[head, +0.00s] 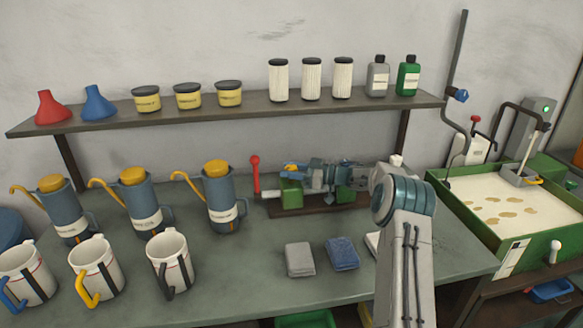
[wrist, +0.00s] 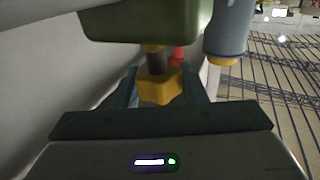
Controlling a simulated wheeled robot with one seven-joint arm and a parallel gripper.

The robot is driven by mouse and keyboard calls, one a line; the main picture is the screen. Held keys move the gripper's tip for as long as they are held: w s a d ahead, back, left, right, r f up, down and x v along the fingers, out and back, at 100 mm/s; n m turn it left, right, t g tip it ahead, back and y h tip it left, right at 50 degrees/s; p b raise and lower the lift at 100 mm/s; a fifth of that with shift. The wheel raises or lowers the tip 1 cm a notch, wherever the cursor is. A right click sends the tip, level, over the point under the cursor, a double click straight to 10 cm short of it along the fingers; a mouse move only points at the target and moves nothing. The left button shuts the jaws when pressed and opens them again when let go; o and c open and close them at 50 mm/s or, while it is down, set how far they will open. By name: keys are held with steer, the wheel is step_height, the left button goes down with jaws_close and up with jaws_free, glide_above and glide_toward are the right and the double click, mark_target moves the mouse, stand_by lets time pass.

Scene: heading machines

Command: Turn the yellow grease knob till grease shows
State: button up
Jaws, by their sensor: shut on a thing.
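The yellow grease knob (wrist: 160,88) sits between my gripper's two dark fingers in the wrist view, on a short dark stem joined to a green body (wrist: 150,22). In the head view, the small yellow knob (head: 290,167) shows above the green block (head: 291,192) of the bench machine. My gripper (head: 303,171) reaches it from the right and is shut on it. The gripper and arm hide part of the machine. I cannot make out any grease in either view.
A red-handled lever (head: 254,170) stands just left of the machine. Blue-grey jugs (head: 222,198) and white mugs (head: 170,263) stand on the bench's left. Two folded cloths (head: 300,259) lie in front. A shelf (head: 240,110) with tubs and bottles runs behind, above the arm.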

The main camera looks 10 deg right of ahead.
mark_target(292, 167)
stand_by(0.4)
steer(key=o, duration=1)
step_height(292, 167, up, 4)
steer(key=shift+r+b, duration=0.2)
steer(key=shift+b, duration=0.25)
steer(key=s+d+r, duration=0.2)
steer(key=d, duration=0.1)
steer(key=s+d+r, duration=0.2)
steer(key=d, duration=0.1)
steer(key=s+d+r+b, duration=0.1)
steer(key=s+d+r, duration=0.1)
steer(key=d, duration=0.2)
steer(key=shift+r, duration=0.3)
steer(key=shift+c, duration=0.2)
